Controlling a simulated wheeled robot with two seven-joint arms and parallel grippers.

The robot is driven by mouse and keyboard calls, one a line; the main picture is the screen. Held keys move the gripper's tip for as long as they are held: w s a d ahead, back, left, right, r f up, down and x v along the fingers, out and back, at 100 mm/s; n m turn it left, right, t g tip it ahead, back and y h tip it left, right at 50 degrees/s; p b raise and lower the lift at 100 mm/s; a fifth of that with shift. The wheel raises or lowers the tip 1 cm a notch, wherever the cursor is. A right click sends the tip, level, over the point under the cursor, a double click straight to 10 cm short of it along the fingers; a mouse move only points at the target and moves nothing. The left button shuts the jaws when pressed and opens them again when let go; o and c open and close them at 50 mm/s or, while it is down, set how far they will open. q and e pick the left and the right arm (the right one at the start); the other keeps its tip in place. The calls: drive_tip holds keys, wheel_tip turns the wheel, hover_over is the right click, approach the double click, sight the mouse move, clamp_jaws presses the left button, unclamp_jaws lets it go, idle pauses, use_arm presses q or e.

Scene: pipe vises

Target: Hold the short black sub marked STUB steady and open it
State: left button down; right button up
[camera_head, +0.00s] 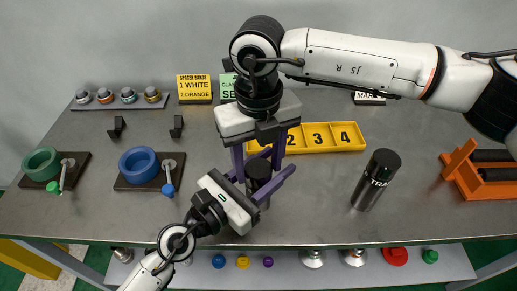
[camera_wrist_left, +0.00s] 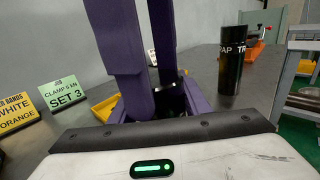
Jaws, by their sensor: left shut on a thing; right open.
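A short black sub (camera_head: 259,170) stands upright near the table's front middle; no marking on it is readable. My left gripper (camera_head: 272,168) reaches in from the lower left and is shut on the sub, its purple fingers on either side. My right gripper (camera_head: 259,162) comes down from above, open, its purple fingers straddling the sub's top. In the left wrist view, purple fingers (camera_wrist_left: 118,45) fill the middle and hide most of the sub.
A yellow numbered tray (camera_head: 335,137) lies behind the grippers. Vises with a green ring (camera_head: 42,164) and a blue ring (camera_head: 138,164) stand left. A yellow sign (camera_head: 194,88) and green sign (camera_head: 226,88) stand at the back. An orange rack (camera_head: 470,172) is far right.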

drive_tip(key=shift+f, duration=0.5)
drive_tip(key=shift+c, duration=0.4)
drive_tip(key=c, duration=0.8)
drive_tip(key=n, duration=0.6)
drive_tip(key=shift+n, duration=0.4)
drive_tip(key=o, duration=1.2)
drive_tip(key=shift+r, duration=0.1)
